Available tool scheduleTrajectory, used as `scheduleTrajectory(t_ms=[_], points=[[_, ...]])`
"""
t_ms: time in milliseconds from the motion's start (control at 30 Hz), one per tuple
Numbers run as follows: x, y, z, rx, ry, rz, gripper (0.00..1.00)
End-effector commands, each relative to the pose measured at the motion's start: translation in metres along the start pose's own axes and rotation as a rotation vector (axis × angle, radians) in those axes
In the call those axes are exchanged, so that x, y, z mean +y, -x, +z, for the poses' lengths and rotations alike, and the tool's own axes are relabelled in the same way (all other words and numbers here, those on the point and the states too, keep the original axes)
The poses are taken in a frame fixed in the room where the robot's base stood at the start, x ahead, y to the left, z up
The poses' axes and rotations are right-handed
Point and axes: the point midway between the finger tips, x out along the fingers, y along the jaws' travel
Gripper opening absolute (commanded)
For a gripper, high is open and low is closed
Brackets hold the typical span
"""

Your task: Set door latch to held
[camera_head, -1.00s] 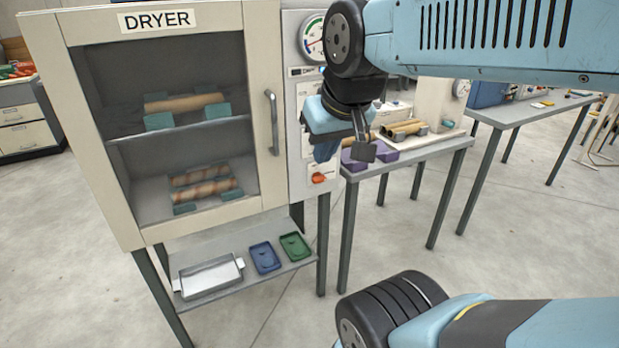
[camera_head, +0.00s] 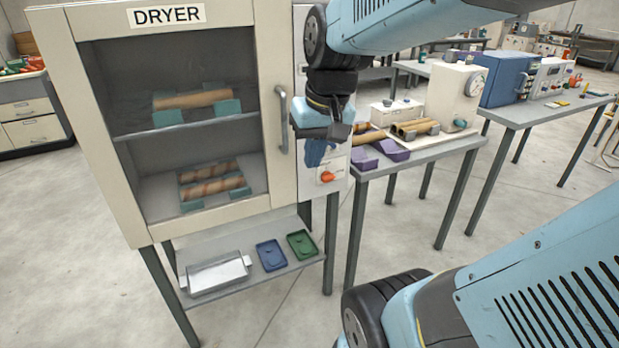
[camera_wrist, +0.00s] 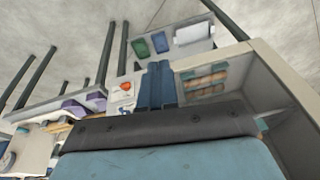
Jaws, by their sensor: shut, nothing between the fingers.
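The dryer (camera_head: 166,14) stands at the left, its windowed door shut, with a vertical grey handle (camera_head: 282,120) on the door's right edge. To the right of the door is a narrow panel with an orange knob (camera_head: 326,177) on a white plate; the knob also shows in the wrist view (camera_wrist: 127,86). I cannot tell for sure which part is the door latch. My gripper (camera_head: 314,163) points down in front of this panel, just above and left of the knob in the picture. Its blue fingers (camera_wrist: 156,85) are together and empty. My gripper hides part of the panel.
A shelf under the dryer holds a metal tray (camera_head: 218,277), a blue tray (camera_head: 271,256) and a green tray (camera_head: 302,244). A table at right carries purple holders (camera_head: 390,150), tubes and a cream machine (camera_head: 455,95). Floor in front is clear.

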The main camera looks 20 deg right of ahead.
Motion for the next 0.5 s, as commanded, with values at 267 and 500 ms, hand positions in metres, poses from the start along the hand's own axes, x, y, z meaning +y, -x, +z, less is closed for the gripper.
scheduleTrajectory(t_ms=[267,500], points=[[0.0,-0.049,-0.025,-0.231,-0.103,-0.101,0.0],[0.002,-0.091,-0.044,-0.406,-0.2,-0.224,0.0]])
